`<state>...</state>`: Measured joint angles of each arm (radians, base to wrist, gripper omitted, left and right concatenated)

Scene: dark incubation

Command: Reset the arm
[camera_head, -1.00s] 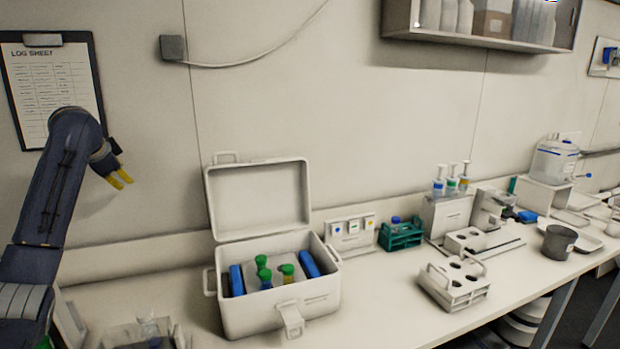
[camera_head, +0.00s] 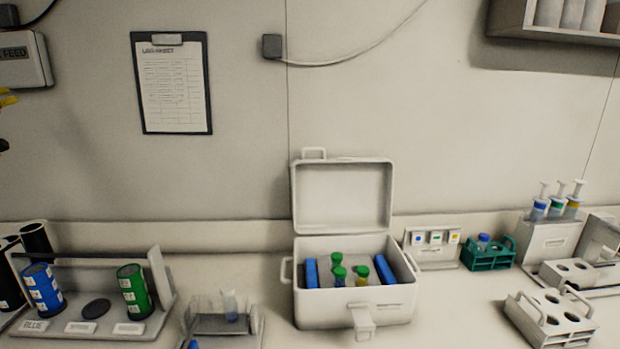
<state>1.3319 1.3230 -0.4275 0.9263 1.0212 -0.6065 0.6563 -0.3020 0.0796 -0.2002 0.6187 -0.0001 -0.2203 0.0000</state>
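My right gripper is not in view. A white cooler box (camera_head: 350,309) stands on the bench with its lid open.
A rack with a blue canister (camera_head: 42,290) and a green canister (camera_head: 134,291) stands at left. A clear holder (camera_head: 222,324), a teal rack (camera_head: 487,256) and a white rack (camera_head: 552,322) are on the bench. A clipboard (camera_head: 172,84) hangs on the wall.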

